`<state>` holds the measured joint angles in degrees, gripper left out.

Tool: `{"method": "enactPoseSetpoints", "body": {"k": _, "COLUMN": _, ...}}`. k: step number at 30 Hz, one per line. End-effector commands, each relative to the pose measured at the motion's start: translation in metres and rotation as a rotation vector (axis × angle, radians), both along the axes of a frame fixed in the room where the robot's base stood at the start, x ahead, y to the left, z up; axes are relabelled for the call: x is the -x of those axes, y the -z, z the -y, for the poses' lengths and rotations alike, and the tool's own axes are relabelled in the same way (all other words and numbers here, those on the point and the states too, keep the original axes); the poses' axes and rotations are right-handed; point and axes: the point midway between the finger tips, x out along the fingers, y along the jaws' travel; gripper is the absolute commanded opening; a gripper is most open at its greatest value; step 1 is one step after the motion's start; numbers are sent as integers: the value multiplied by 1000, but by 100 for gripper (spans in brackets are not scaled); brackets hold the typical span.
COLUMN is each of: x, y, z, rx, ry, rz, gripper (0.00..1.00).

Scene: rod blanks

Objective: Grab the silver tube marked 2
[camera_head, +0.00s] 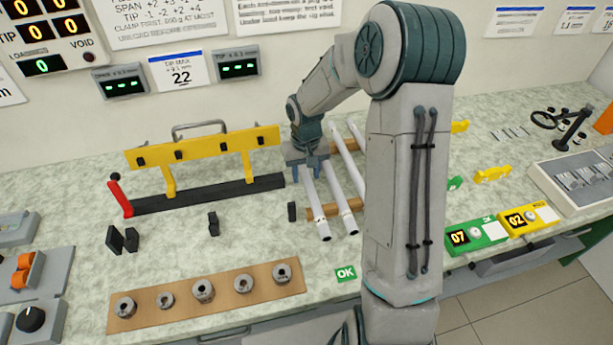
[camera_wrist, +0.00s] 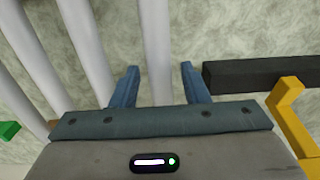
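Several silver tubes lie side by side on wooden supports, partly hidden by my arm. The leftmost tube (camera_head: 314,205) in the head view has its far part hidden under my gripper (camera_head: 307,172). Another tube (camera_head: 339,202) lies just right of it. Dark marks show near their near ends, but I cannot read any number, so I cannot tell which is marked 2. In the wrist view my gripper (camera_wrist: 158,83) is open, with its blue fingers either side of one tube (camera_wrist: 156,45). Gaps show between the tube and the fingers; I cannot tell the height above it.
A black bar (camera_head: 210,194) with a yellow frame (camera_head: 205,147) stands left of the tubes, close to one finger in the wrist view. A wooden board (camera_head: 185,306) with several metal rings lies at the front.

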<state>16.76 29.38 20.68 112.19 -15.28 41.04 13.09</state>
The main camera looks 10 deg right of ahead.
Motion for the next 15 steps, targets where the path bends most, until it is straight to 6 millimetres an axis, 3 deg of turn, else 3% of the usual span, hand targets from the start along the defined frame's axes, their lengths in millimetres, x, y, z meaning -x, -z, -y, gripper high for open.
{"method": "enactPoseSetpoints", "body": {"k": 1, "x": 0, "y": 0, "z": 0, "rx": 0, "ry": 0, "rz": 0, "gripper": 26}}
{"method": "enactPoseSetpoints", "body": {"k": 4, "x": 0, "y": 0, "z": 0, "rx": 0, "ry": 0, "rz": 0, "gripper": 0}}
{"method": "enactPoseSetpoints", "body": {"k": 15, "x": 0, "y": -3, "z": 0, "rx": 0, "ry": 0, "rz": 1, "gripper": 0}}
